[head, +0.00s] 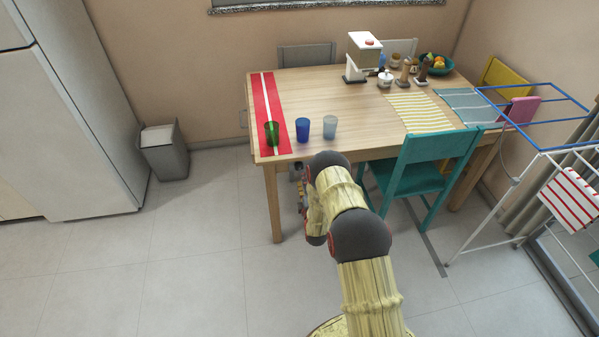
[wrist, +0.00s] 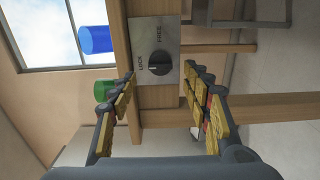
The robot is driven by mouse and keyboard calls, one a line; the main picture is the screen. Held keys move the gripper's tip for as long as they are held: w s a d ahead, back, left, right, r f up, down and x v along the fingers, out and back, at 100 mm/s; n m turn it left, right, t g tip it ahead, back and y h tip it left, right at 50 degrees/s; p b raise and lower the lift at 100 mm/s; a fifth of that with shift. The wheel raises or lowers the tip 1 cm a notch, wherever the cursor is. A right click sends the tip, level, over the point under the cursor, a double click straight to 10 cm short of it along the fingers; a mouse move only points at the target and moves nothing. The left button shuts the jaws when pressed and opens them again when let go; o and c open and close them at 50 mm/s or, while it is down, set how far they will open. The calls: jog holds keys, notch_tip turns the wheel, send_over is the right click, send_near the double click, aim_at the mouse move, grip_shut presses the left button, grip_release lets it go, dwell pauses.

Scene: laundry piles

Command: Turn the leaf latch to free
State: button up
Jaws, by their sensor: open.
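The leaf latch is a dark round knob (wrist: 159,64) on a pale metal plate (wrist: 170,82) in the wrist view. The plate is on the side of the wooden table (wrist: 118,40) and reads LOCK on the left and FREE at the top. A light mark on the knob appears to point left, toward LOCK. My gripper (wrist: 159,83) is open, its two fingers on either side of the knob in the picture, apart from it and empty. In the head view my arm largely hides my gripper at the table's near edge, and I cannot make out the latch.
Green (head: 272,133), blue (head: 302,129) and pale (head: 330,127) cups stand near the table's front edge. A teal chair (head: 412,165) is right of my arm, with a drying rack (head: 541,150) farther right. The floor (head: 190,255) at left is clear.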

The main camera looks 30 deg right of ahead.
aim_at(299, 168)
jog(key=b+x, duration=0.1)
jog(key=x, duration=0.5)
jog(key=shift+f, duration=0.15)
jog(key=shift+s, duration=0.1)
jog(key=shift+c, duration=1.4)
jog(key=c, duration=0.9)
